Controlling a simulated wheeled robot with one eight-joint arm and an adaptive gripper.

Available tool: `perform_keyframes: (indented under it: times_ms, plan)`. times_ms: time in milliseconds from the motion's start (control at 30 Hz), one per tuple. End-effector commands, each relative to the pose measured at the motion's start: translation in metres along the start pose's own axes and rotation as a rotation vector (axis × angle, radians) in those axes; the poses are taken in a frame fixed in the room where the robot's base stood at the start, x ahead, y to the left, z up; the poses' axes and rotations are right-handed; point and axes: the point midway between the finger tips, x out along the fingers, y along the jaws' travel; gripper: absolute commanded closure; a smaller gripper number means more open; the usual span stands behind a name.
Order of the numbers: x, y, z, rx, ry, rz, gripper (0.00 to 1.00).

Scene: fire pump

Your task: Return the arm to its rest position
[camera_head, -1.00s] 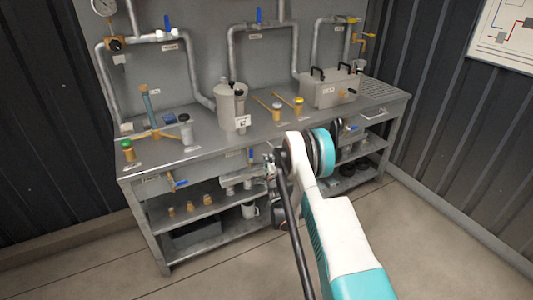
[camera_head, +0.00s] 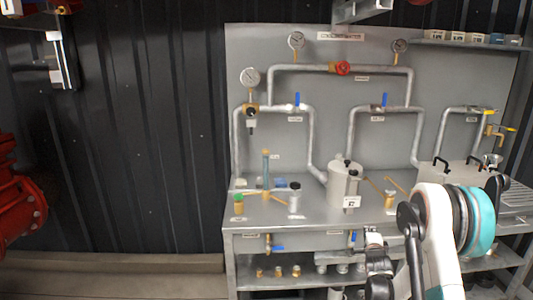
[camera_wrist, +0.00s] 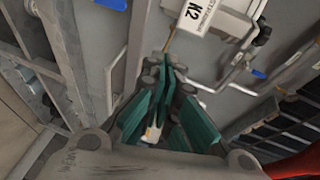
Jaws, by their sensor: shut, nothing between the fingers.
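My gripper (camera_wrist: 172,78) shows in the wrist view with its teal fingers drawn together and nothing held between them. In the head view my white and teal arm rises at the lower right, bent in front of the workbench (camera_head: 310,217). The dark end of the arm hangs before the bench's front edge, and the fingertips cannot be made out there. In the wrist view a grey part with a K2 label (camera_wrist: 197,14) lies beyond the fingers, at the top.
Pipes with a red valve wheel (camera_head: 342,68) run along the back panel. Red machinery (camera_head: 18,200) stands at far left. The floor left of the bench is clear.

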Motion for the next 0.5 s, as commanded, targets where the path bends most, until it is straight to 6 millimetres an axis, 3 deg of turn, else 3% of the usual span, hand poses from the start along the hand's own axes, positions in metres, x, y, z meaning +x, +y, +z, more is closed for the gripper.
perform_keyframes:
  times_ms: [33,200,500]
  plan:
    - [-0.007,-0.017,0.003,-0.036,-0.005,0.017,1.00]
    - [-0.035,-0.064,0.014,-0.176,-0.029,0.081,1.00]
    - [-0.105,-0.128,0.030,-0.426,-0.096,0.185,1.00]
